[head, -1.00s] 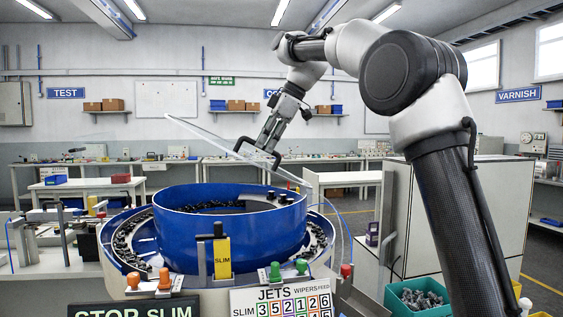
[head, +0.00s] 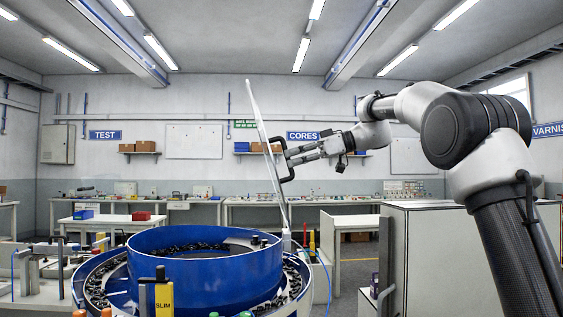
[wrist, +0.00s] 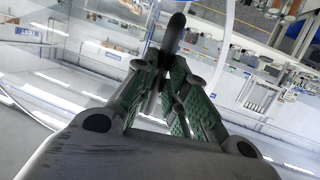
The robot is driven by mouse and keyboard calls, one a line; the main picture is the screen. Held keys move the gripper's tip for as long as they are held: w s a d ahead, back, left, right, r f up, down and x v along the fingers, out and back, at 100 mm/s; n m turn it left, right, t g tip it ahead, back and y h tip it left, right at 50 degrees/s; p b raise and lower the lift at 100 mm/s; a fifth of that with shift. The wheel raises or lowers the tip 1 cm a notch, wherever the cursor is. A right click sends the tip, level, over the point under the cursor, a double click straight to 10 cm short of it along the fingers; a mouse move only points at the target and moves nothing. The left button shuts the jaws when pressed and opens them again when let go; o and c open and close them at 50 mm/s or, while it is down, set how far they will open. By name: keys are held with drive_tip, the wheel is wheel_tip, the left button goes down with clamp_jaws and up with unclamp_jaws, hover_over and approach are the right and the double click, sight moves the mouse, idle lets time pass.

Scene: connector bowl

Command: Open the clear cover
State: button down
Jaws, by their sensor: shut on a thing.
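The clear cover (head: 264,130) stands nearly upright, leaning a little left, at the right side of the blue bowl (head: 205,277) in the head view. Its dark handle (head: 287,160) is on the cover's right face. My gripper (head: 292,157) is at the handle and shut on it. In the wrist view my gripper's fingers (wrist: 170,85) close around the dark handle (wrist: 174,35), and the see-through cover sheet lies beyond, hard to make out. The bowl's open top shows, with dark small parts inside it and on the track around it.
A pale cabinet (head: 430,250) is right of the bowl, beneath my arm. Benches (head: 250,212) run along the back wall. The space above the bowl is clear left of the cover.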

drive_tip(key=d+f+m+y, duration=0.1)
drive_tip(key=d+y, duration=0.3)
drive_tip(key=d, duration=0.6)
drive_tip(key=shift+f+t, duration=0.3)
drive_tip(key=shift+f, duration=0.25)
drive_tip(key=shift+d, duration=0.1)
drive_tip(key=c, duration=1.5)
unclamp_jaws()
drive_tip(key=shift+o, duration=0.2)
drive_tip(key=shift+d, duration=0.1)
drive_tip(key=v, duration=1.1)
drive_tip(key=shift+d+f, duration=0.35)
drive_tip(key=shift+s, duration=0.1)
